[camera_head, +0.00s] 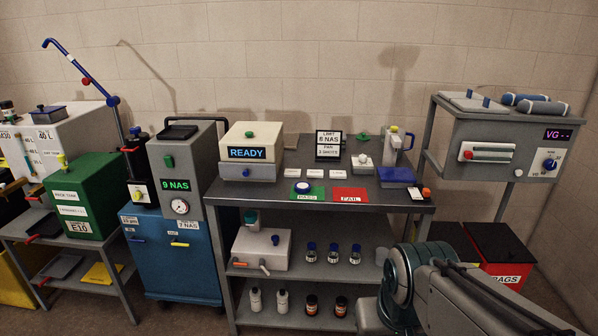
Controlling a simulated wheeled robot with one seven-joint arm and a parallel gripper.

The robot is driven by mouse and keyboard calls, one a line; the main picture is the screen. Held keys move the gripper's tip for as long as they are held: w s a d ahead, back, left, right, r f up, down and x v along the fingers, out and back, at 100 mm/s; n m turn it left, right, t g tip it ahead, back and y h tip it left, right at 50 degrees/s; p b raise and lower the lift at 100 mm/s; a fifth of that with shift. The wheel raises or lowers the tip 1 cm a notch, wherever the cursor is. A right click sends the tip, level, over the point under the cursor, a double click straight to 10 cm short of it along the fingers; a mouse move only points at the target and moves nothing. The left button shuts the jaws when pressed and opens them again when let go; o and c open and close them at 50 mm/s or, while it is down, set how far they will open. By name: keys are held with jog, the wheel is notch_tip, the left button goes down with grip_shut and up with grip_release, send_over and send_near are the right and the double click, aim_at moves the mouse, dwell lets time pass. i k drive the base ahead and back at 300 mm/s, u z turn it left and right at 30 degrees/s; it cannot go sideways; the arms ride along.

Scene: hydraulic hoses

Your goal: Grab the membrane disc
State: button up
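I cannot pick out a membrane disc for certain. A small round white piece with a blue top (302,187) sits on the green PASS pad (316,195) on the grey bench. A white block with a pale round knob (362,160) stands farther back on the bench; whether a disc is in or on it cannot be told. My arm shows at the lower right, in front of the bench's lower shelves. Its gripper fingers cannot be made out.
The bench (400,207) also holds the READY unit (249,138), a red FAIL pad (350,195), a limit sign (328,145) and a blue-based stand (396,176). A grey 9 NAS machine (180,165) stands left, a VG cart (500,145) right.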

aim_at(301, 187)
jog(key=i, duration=1.65)
jog(key=u, duration=0.4)
